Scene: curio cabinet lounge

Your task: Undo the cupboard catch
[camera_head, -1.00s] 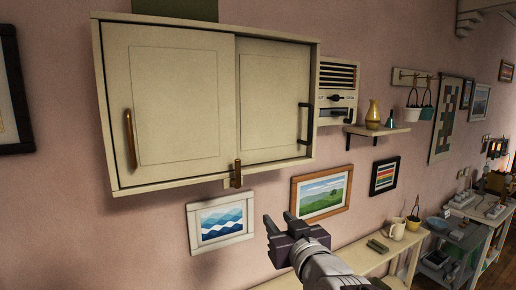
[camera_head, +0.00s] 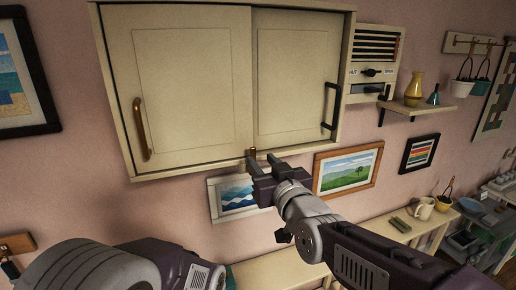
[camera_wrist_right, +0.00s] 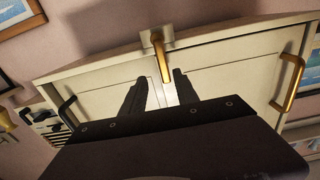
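The cream wall cupboard (camera_head: 185,85) has two sliding doors, a brass handle (camera_head: 141,128) on the left door and a black handle (camera_head: 331,107) on the right. The brass catch (camera_head: 252,154) sits at the bottom edge where the doors meet; my right gripper partly hides it. It also shows in the right wrist view (camera_wrist_right: 159,48), hooked in shape, just beyond the fingertips. My right gripper (camera_head: 261,163) is open and empty, close below the catch; contact cannot be told. It also shows in the right wrist view (camera_wrist_right: 158,88). Part of my left arm shows at lower left; its gripper does not.
Framed pictures hang below the cupboard, including a blue wave picture (camera_head: 237,196) behind my right gripper and a landscape (camera_head: 347,170). A panel with a dial (camera_head: 374,65) and a small shelf (camera_head: 412,107) are at right. A low bench (camera_head: 275,268) runs below.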

